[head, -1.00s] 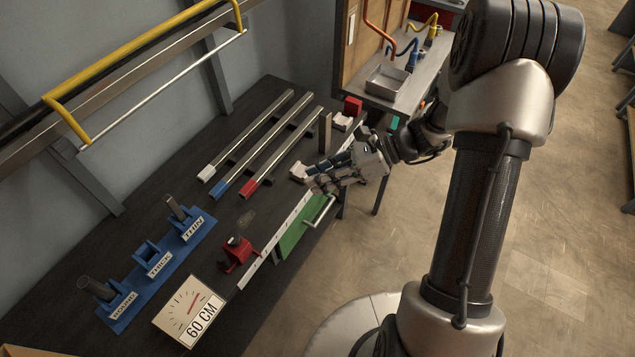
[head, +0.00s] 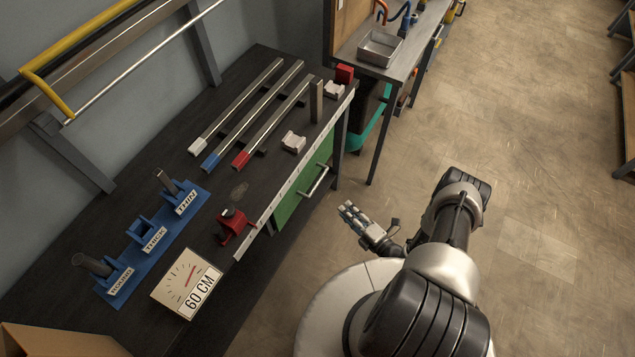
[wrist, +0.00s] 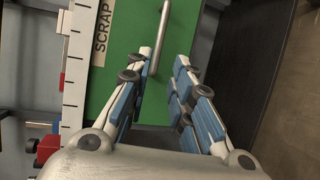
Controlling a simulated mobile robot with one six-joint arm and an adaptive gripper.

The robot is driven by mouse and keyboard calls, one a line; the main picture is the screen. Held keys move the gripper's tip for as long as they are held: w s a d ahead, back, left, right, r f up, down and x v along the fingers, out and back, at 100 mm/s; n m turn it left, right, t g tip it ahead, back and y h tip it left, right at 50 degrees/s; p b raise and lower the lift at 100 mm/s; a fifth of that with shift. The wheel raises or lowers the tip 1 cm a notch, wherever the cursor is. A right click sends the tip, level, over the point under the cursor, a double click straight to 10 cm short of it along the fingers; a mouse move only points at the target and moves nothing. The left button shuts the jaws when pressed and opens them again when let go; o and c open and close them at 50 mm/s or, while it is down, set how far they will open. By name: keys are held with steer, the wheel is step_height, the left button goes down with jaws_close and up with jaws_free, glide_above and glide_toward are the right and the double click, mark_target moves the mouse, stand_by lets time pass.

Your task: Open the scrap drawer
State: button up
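The scrap drawer is a green panel (head: 291,198) under the front edge of the dark workbench, with a silver bar handle (head: 314,182). In the wrist view its green face (wrist: 122,30) carries a SCRAP label (wrist: 103,32), and the handle (wrist: 161,38) runs up from between my fingers. The drawer looks shut, its face flush under the bench edge. My gripper (head: 347,214) is in front of the drawer, apart from the handle in the head view. In the wrist view my gripper (wrist: 163,72) has its fingers spread, with nothing held between them.
On the workbench lie three bars (head: 240,110) with coloured ends, a red clamp (head: 235,225), a blue holder rack (head: 152,240) and a 60 CM dial sign (head: 188,284). A side table with a metal tray (head: 380,48) stands behind.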

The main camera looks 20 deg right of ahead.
mark_target(317, 182)
steer(key=b+x, duration=0.3)
steer(key=x, duration=1.4)
steer(key=shift+w+a, duration=0.1)
steer(key=shift+c, duration=0.5)
jaws_close()
